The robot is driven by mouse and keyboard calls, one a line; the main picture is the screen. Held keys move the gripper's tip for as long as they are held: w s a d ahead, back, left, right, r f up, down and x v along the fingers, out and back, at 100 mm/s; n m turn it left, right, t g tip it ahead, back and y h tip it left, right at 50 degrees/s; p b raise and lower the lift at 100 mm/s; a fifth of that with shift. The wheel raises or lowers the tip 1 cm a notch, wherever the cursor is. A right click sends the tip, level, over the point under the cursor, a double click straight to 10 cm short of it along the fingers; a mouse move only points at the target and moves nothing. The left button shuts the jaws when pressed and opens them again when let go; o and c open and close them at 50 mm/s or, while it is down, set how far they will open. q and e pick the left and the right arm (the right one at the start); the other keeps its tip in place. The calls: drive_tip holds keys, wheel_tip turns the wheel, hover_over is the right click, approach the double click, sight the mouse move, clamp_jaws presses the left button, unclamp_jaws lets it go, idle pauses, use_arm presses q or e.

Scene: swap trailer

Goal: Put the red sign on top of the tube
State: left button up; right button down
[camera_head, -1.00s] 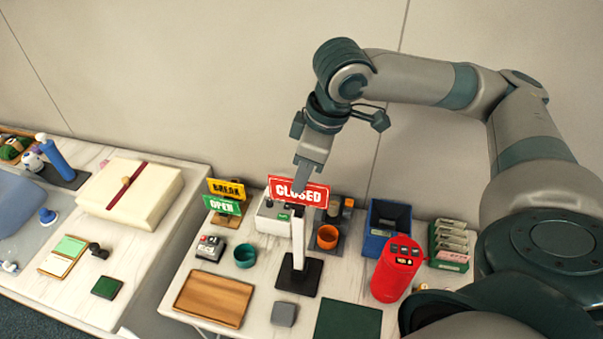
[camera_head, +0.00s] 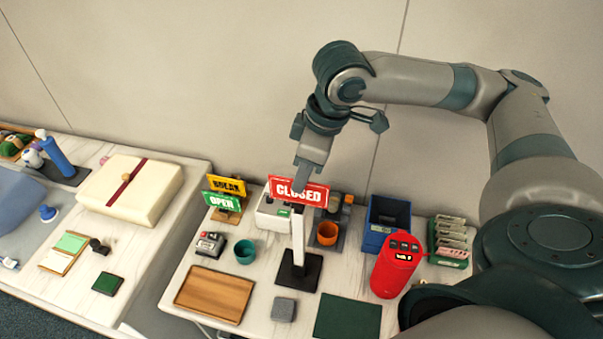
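The red sign (camera_head: 299,191) with white "CLOSED" lettering is upright at the top of the white tube (camera_head: 298,234), which stands on a black square base. From this view I cannot tell whether the sign rests on the tube or hangs just above or behind it. My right gripper (camera_head: 302,178) points down at the sign's upper edge. Its fingertips are partly hidden behind the sign, and it appears to hold the sign there. My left gripper is out of view.
Yellow and green signs (camera_head: 222,200) stand to the left. A red canister (camera_head: 397,265), a blue bin (camera_head: 386,222) and an orange cup (camera_head: 327,234) are to the right. A wooden tray (camera_head: 215,294) and a dark green mat (camera_head: 348,316) lie in front.

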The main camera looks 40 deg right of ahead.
drive_tip(key=shift+f, duration=0.6)
idle(0.7)
drive_tip(key=shift+f+p, duration=0.25)
drive_tip(key=shift+p, duration=0.25)
idle(0.4)
drive_tip(key=c, duration=1.3)
unclamp_jaws()
drive_tip(key=shift+c, duration=0.2)
drive_tip(key=shift+r, duration=0.1)
drive_tip(key=shift+p+v, duration=1.55)
drive_tip(key=shift+p, duration=0.3)
drive_tip(key=shift+w+p+v, duration=0.15)
drive_tip(key=shift+p+v, duration=0.25)
drive_tip(key=shift+v, duration=0.3)
drive_tip(key=shift+w+p+v, duration=0.1)
drive_tip(key=shift+p+v, duration=0.3)
drive_tip(key=shift+v, duration=0.3)
drive_tip(key=shift+a+v, duration=0.1)
drive_tip(key=shift+v, duration=0.65)
drive_tip(key=shift+a+v, duration=0.15)
drive_tip(key=shift+v, duration=0.6)
